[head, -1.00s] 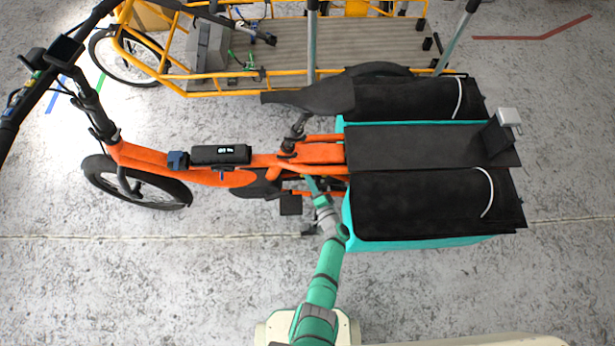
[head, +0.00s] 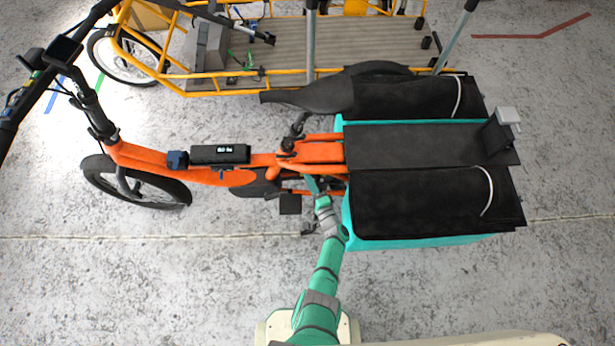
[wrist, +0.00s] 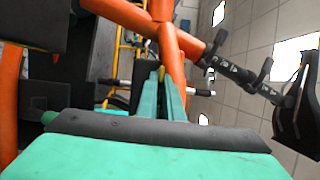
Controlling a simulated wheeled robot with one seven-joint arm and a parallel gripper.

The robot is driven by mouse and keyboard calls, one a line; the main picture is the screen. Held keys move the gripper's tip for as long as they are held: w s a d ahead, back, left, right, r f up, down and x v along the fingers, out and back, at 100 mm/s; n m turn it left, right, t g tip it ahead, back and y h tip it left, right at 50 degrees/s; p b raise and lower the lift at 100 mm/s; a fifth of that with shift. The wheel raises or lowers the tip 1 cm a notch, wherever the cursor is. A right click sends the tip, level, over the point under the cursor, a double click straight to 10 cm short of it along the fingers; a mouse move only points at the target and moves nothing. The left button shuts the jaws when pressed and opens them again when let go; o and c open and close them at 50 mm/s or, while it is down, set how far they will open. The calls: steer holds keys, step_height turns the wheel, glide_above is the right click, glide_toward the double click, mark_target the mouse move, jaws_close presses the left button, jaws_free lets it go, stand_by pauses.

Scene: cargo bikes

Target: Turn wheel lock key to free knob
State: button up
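An orange cargo bike (head: 240,177) stands across the head view, with black-topped teal side bags at its rear. My gripper (head: 311,184) reaches in under the orange frame, just in front of the near bag, at the rear wheel area. In the wrist view, two teal fingers of my gripper (wrist: 159,78) run forward and come close together at their tips, near an orange frame joint (wrist: 168,42). Whether they are touching anything is unclear. I cannot make out the wheel lock key or the knob; the frame, bag and fingers hide that spot.
The near bag (head: 420,203) lies close to the right of my wrist. A pedal (head: 290,204) is close on its left. A yellow cargo bike (head: 230,92) stands behind. The grey floor (head: 150,275) in front is clear.

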steer(key=o, duration=0.4)
steer(key=shift+c, duration=0.2)
steer(key=v, duration=1)
steer(key=shift+s, duration=0.35)
steer(key=shift+f, duration=0.1)
